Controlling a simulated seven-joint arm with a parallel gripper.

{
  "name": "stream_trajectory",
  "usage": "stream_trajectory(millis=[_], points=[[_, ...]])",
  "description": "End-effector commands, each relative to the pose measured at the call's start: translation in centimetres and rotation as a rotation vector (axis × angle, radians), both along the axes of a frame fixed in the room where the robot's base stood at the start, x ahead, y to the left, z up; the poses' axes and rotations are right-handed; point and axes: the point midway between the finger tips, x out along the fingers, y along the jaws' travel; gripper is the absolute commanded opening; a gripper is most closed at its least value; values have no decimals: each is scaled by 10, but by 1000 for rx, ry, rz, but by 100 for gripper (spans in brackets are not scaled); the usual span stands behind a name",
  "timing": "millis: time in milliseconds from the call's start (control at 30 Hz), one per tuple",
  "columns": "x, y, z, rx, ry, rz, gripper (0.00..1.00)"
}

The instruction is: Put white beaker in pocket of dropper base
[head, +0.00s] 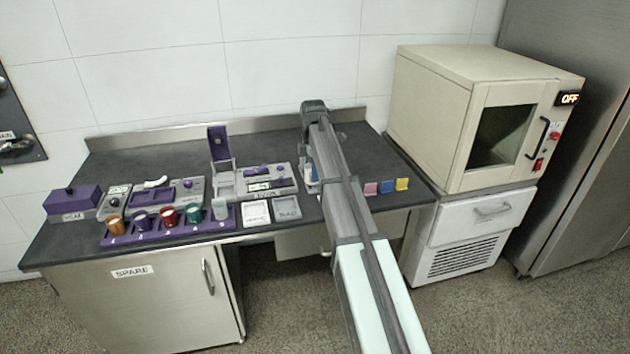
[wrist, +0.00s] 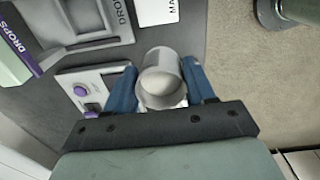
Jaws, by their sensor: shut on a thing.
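My gripper (wrist: 160,88) is shut on the white beaker (wrist: 160,72), with a blue finger on each side of it. The wrist view looks into the beaker's round mouth, which shows a pale inside. In the head view my arm hides most of the gripper and beaker.
A purple rack (head: 170,232) holds several coloured cups at the left. Pink, blue and yellow blocks (head: 386,186) sit to the right of my arm. A beige oven (head: 475,115) stands at the right.

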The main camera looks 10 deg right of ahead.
Motion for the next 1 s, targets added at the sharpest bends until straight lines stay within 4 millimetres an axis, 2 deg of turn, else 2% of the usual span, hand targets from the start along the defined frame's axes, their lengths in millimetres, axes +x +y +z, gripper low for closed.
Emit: stream_trajectory(millis=[67,167,400,500,600,767,1000], points=[[1,-9,2,0,1,-12,23],[17,-24,3,1,5,-28,23],[78,-58,7,1,10,-57,23],[105,-65,10,1,9,-58,23],[122,-67,11,1,6,-52,23],[122,-67,-2,0,1,-39,23],[121,-66,-41,0,1,-39,23]])
